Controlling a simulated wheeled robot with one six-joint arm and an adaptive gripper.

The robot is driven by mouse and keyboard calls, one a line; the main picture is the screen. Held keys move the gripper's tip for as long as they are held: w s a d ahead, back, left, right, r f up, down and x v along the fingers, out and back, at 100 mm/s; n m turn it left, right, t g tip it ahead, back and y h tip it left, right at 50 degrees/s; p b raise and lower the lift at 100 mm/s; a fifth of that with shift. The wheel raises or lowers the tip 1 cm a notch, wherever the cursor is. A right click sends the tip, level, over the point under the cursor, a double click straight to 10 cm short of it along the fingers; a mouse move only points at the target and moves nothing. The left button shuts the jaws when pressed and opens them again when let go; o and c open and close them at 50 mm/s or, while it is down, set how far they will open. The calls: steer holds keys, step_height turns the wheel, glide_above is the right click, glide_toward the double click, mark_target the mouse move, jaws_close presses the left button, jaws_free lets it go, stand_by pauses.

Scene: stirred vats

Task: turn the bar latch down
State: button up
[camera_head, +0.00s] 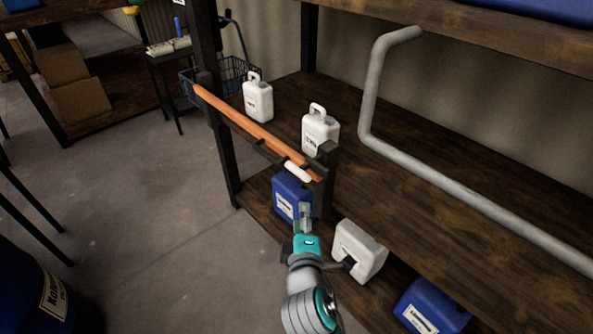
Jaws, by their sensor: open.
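An orange bar (245,122) runs across the front of the shelf, sloping down in the picture from upper left to lower right. A short white piece, which looks like the latch handle (298,171), lies near the bar's right end, beside a dark bracket (327,157). It lies nearly along the bar. My gripper (305,208) is below the white piece and apart from it in the picture, in front of a blue canister (284,192). It is open, with no object visible between its fingers. The fingers are small and partly lost against the canister.
Two white canisters (258,100) (320,132) stand on the shelf behind the bar. A white canister (352,262) and a blue one (425,305) are low, right of my arm. A grey pipe (440,190) crosses the shelf.

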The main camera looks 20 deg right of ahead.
steer(key=h, duration=0.1)
glide_toward(296, 174)
steer(key=x, duration=1.1)
steer(key=shift+w+d, duration=0.1)
steer(key=shift+w, duration=0.05)
